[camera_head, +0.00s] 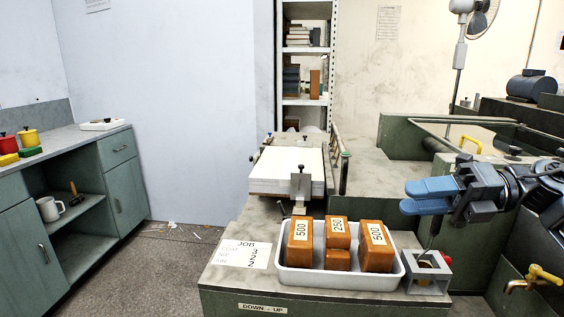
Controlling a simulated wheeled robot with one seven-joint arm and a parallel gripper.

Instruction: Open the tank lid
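A green tank-like box (404,137) stands at the right, behind my arm, with a pale rail along its top. A yellow curved handle (470,144) shows on its near side; I cannot tell whether it belongs to the lid. The lid itself is not clearly made out, and my arm hides part of this area. My gripper (411,197) has blue fingers pointing left, in front of the box and above the bench. It appears apart from the handle and holds nothing visible. The angle does not show clearly whether the fingers are parted.
Below my gripper, a white tray (340,281) holds several orange weights (375,247), beside a grey stand (427,272) with a red knob. A paper stack (288,168) lies behind. A yellow tap (533,279) juts out at lower right. The floor (180,260) at left is mostly clear.

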